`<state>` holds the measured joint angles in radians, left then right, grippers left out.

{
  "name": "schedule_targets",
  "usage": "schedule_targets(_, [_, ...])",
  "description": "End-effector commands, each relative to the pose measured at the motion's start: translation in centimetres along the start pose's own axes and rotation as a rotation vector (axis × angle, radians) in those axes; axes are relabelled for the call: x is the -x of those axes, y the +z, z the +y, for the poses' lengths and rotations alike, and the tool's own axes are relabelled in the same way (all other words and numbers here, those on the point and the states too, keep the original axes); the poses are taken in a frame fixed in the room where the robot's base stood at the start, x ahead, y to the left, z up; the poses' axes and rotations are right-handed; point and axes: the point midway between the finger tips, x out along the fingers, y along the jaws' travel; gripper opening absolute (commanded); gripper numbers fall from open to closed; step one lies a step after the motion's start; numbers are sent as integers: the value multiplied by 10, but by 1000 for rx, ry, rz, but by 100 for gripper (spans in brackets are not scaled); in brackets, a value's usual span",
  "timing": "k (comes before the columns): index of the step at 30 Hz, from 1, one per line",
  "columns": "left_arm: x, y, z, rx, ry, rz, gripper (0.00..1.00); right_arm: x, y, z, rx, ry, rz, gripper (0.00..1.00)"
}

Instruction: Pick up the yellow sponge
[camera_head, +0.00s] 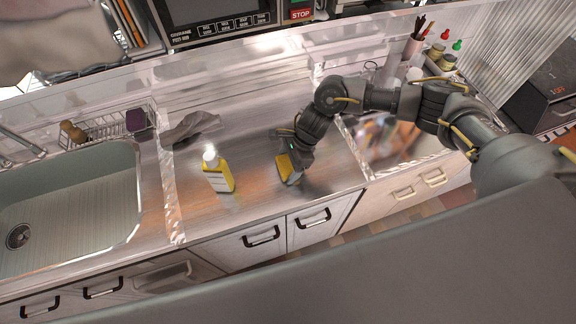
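The yellow sponge (285,166) is on the steel counter near the middle of the camera_head view, partly hidden by my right gripper. My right gripper (292,172) points down at the sponge, with its fingers at or against it. The fingers are small and dark, so I cannot tell whether they are closed on it. My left gripper is not in view.
A yellow bottle with a white cap (217,172) stands left of the sponge. A grey cloth (191,127) lies behind it. A sink (75,200) is at the left, with a wire rack (105,127) behind. The counter between bottle and sponge is clear.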

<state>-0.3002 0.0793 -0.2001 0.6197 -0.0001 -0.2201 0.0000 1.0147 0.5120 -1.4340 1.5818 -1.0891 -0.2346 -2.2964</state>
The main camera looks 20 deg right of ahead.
Motion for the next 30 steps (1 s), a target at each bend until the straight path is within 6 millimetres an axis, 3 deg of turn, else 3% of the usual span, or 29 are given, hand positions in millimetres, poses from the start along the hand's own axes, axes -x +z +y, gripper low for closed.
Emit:
schedule_targets(1, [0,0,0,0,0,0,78,0,0,0,0,0,0,69])
schedule_targets(5, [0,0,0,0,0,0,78,0,0,0,0,0,0,53])
schedule_targets(17, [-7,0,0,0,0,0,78,6,3,-1,2,-2,-2,52])
schedule_targets(21, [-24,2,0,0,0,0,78,24,10,-2,6,-6,-2,52])
schedule_targets(30, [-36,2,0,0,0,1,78,83,42,54,12,-4,-1,52])
